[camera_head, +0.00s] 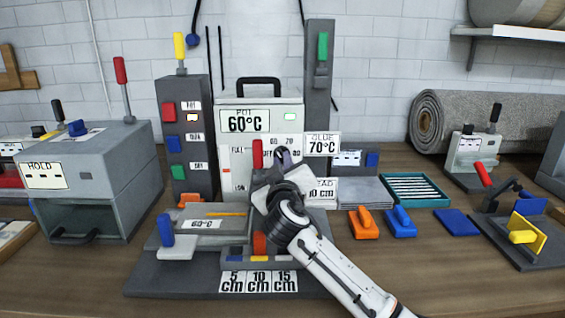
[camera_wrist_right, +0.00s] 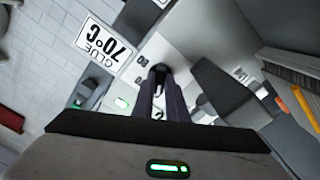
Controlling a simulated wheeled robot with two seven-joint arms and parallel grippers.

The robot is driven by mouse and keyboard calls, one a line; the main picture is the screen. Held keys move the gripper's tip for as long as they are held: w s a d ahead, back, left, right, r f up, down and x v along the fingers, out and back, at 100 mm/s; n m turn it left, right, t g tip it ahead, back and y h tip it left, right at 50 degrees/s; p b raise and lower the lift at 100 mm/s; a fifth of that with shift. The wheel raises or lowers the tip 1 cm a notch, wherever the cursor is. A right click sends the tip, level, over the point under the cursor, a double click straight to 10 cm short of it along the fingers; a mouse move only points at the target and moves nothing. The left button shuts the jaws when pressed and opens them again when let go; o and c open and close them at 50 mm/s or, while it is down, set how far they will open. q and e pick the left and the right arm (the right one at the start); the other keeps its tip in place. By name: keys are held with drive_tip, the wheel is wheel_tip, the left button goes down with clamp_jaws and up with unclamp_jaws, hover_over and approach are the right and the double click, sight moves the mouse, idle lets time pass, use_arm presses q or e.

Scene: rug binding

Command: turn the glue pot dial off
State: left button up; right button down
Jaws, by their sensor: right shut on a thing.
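The glue pot (camera_head: 290,101) is a pale box with a black handle on top and a "POT 60°C" plate on its front. Small markings, including 60 and 70, sit around its dial. My right gripper (camera_head: 283,155) reaches up to the front of the pot and hides most of the dial. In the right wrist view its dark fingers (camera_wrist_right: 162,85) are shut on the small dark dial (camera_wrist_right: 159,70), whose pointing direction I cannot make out. A "GLUE 70°C" sign (camera_head: 321,144) stands beside it. My left gripper is not in view.
A red lever (camera_head: 258,153) stands just left of my right gripper. A grey post (camera_head: 318,90) with a green handle rises behind the pot. A grey bench fixture (camera_head: 150,283) with a blue knob lies in front. Orange (camera_head: 363,223) and blue (camera_head: 400,222) blocks sit to the right.

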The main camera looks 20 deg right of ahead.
drive_tip(key=shift+n+p, duration=3.65)
drive_tip(key=shift+n, duration=2.15)
drive_tip(key=c, duration=1.8)
unclamp_jaws()
drive_tip(key=shift+r, duration=0.1)
drive_tip(key=shift+o, duration=0.2)
drive_tip(key=shift+s, duration=0.15)
drive_tip(key=v, duration=1)
drive_tip(key=shift+b, duration=0.45)
